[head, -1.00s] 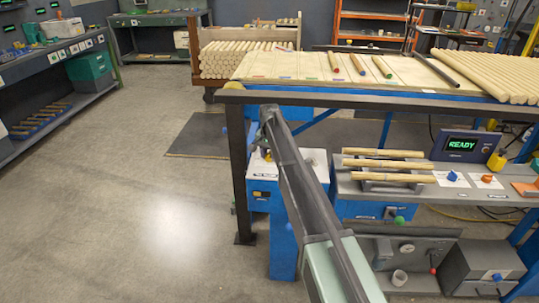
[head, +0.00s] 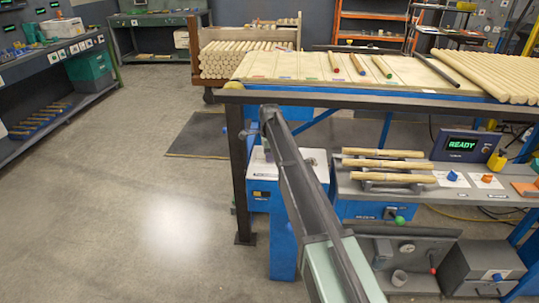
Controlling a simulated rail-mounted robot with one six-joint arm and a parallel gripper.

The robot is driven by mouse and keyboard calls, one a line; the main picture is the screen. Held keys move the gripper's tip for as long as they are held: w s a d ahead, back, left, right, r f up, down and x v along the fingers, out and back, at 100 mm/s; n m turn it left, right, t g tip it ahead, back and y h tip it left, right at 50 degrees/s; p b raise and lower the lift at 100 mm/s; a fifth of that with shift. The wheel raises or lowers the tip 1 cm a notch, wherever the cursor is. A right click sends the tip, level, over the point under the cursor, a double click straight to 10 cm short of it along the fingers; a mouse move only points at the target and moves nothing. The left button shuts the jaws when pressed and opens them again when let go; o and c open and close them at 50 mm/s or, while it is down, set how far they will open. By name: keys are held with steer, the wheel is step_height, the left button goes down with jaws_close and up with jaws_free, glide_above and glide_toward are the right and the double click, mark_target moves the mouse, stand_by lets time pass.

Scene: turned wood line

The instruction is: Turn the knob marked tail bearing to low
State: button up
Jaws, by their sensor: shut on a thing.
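A small grey-green piece shows left of the arm over the white top, probably part of my wrist. I cannot make out a knob marked tail bearing; the labels are too small to read. Knobs in sight are a green one (head: 400,220), a blue one (head: 453,176), an orange one (head: 487,179) and another blue one (head: 497,277). Their settings cannot be read.
A dark rail (head: 350,99) runs in front of the table with pale rods (head: 488,72). Three turned pieces lie on a rack on the grey bench (head: 360,193). A display (head: 462,146) reads READY.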

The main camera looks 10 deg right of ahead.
steer(key=m, duration=0.5)
steer(key=shift+m, duration=0.3)
stand_by(0.4)
steer(key=o, duration=0.9)
step_height(320, 180, up, 11)
steer(key=p, duration=1.1)
steer(key=shift+f, duration=0.1)
